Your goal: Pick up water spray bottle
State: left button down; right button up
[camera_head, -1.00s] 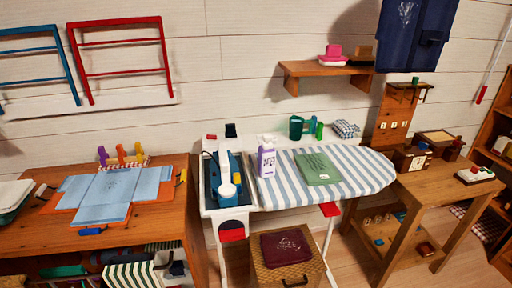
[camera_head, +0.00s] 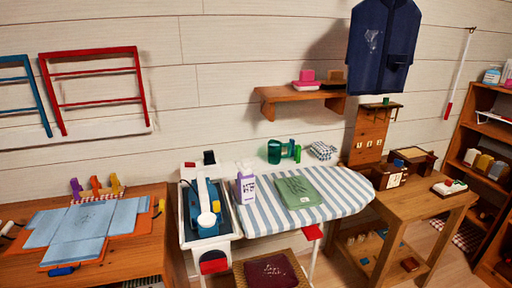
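The water spray bottle (camera_head: 246,186) is likely the white and lavender bottle with dark lettering. It stands upright on the left part of the striped ironing board (camera_head: 335,196), between the blue iron and a folded green cloth. Neither of my grippers shows in the head view, so nothing of mine touches the bottle.
The blue iron (camera_head: 206,205) stands in a tray left of the bottle. The folded green cloth (camera_head: 298,192) lies to its right. A green cup (camera_head: 275,151) stands behind. A wooden table (camera_head: 150,235) is at left, and another small wooden table (camera_head: 425,203) at right.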

aim_at(245, 178)
jog(key=i+l+u, duration=0.1)
jog(key=l, duration=0.25)
jog(key=i+l+u, duration=0.15)
jog(key=l, duration=0.2)
jog(key=i+l+u, duration=0.1)
jog(key=l, duration=0.3)
jog(key=i+l+u, duration=0.15)
jog(key=l, duration=0.2)
jog(key=i+l+u, duration=0.1)
jog(key=l, duration=0.3)
